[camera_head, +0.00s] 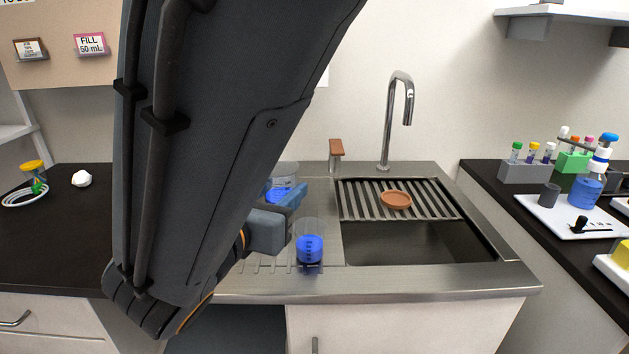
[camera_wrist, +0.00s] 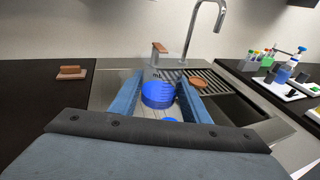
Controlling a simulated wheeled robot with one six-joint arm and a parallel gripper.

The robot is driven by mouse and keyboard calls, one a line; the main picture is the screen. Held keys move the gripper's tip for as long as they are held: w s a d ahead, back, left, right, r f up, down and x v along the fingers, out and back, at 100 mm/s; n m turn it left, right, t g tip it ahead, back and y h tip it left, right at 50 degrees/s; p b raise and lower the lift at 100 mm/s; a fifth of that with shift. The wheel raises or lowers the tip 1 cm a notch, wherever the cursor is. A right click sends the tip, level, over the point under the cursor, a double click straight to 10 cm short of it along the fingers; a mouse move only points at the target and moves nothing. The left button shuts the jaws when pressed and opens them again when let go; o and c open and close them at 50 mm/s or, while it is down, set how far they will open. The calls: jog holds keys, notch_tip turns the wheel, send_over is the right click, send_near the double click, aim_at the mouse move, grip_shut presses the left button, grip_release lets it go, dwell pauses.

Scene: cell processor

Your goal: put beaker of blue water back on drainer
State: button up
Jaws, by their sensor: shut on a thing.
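My gripper (camera_head: 288,196) is shut on a clear beaker of blue water (camera_head: 283,170), with blue fingers along its sides. In the wrist view the beaker (camera_wrist: 158,95) stands roughly upright between the fingers (camera_wrist: 157,88). My arm hides part of it in the head view, and I cannot tell its height above the steel. A second beaker of blue water (camera_head: 309,248) stands upright nearer the front, on the grooved steel drainer (camera_head: 333,257) left of the sink. In the wrist view only a bit of its blue (camera_wrist: 170,120) shows above the palm.
A slatted rack (camera_head: 355,200) with a terracotta dish (camera_head: 396,200) covers the back of the sink basin (camera_head: 410,243). A tall tap (camera_head: 385,130) and a brown-topped post (camera_head: 336,150) stand behind. Tubes and a blue bottle (camera_head: 587,188) are on the right counter.

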jog(key=a+f+n+y, duration=0.1)
jog(key=a+f, duration=0.1)
jog(key=a+f+y, duration=0.1)
jog(key=a+f, duration=0.2)
jog(key=w+a+f+n+y, duration=0.1)
jog(key=a+f, duration=0.1)
jog(key=a, duration=0.1)
jog(key=shift+a+f+n+t+y+p, duration=0.1)
jog(key=shift+f+n+t+y+p, duration=0.2)
jog(key=shift+p, duration=0.1)
jog(key=shift+f, duration=2.4)
jog(key=shift+f, duration=0.2)
jog(key=o, duration=1.5)
jog(key=shift+r, duration=0.1)
